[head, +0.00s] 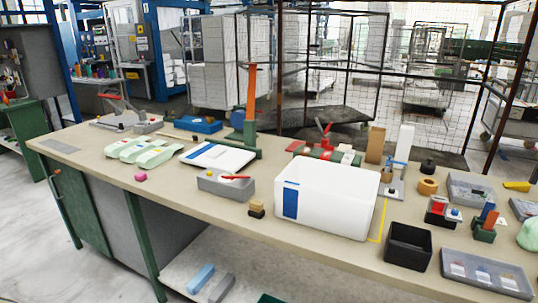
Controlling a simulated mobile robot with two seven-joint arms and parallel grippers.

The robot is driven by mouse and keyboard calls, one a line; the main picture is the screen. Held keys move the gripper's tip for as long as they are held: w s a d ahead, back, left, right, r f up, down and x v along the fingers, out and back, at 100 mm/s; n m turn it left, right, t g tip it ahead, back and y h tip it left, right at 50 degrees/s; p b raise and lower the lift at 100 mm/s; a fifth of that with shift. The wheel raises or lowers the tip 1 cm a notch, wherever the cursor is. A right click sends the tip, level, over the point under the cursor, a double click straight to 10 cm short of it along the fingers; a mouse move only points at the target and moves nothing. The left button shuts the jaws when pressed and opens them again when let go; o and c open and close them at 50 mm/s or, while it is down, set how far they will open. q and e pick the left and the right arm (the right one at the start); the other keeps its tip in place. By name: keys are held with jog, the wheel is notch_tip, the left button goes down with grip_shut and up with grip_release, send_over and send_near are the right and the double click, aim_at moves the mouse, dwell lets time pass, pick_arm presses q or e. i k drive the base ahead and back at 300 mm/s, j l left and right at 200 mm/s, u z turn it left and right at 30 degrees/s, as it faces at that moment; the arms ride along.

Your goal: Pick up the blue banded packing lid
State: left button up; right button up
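The blue banded packing lid (224,158) is a flat white panel with a blue band near its left end. It lies on the workbench (110,160), left of the middle of the head view. A grey block-like tray (212,187) stands just in front of it and hides a little of its near edge. A large white box (335,208) with a blue patch stands to its right, apart from it. Neither of my grippers is in view.
Pale green pieces (140,150) lie left of the lid. An upright orange post (251,95) on a green base rises behind it. A black open bin (408,246) and several small trays crowd the right. The bench's front left is mostly clear.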

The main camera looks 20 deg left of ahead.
aim_at(217, 156)
jog(key=j+z, duration=0.4)
jog(key=k+j+z, duration=0.2)
jog(key=j+z, duration=0.2)
jog(key=j, duration=0.15)
jog(key=k+j+z, duration=0.1)
jog(key=j, duration=0.25)
jog(key=k+j, duration=0.15)
jog(key=j, duration=0.2)
jog(key=k+j+z, duration=0.15)
jog(key=j, duration=0.25)
